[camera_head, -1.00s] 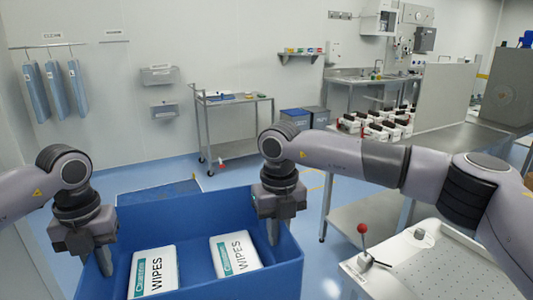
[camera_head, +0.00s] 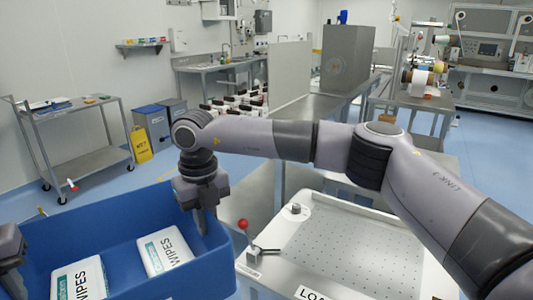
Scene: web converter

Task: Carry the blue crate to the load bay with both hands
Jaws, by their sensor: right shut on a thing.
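The blue crate (camera_head: 170,275) is at the lower left, with two white WIPES packs (camera_head: 165,250) lying in it. My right gripper (camera_head: 203,222) is shut on the crate at its right side, fingers pointing down. My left gripper (camera_head: 10,250) shows only in part at the left picture edge, by the crate's left side; its fingertips are hidden. The load bay seems to be the white perforated plate (camera_head: 355,245) right of the crate; its front label is cut off after "LOA".
A steel cart (camera_head: 75,150), a yellow wet-floor sign (camera_head: 140,144) and steel benches are behind. Blue floor lies open between them.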

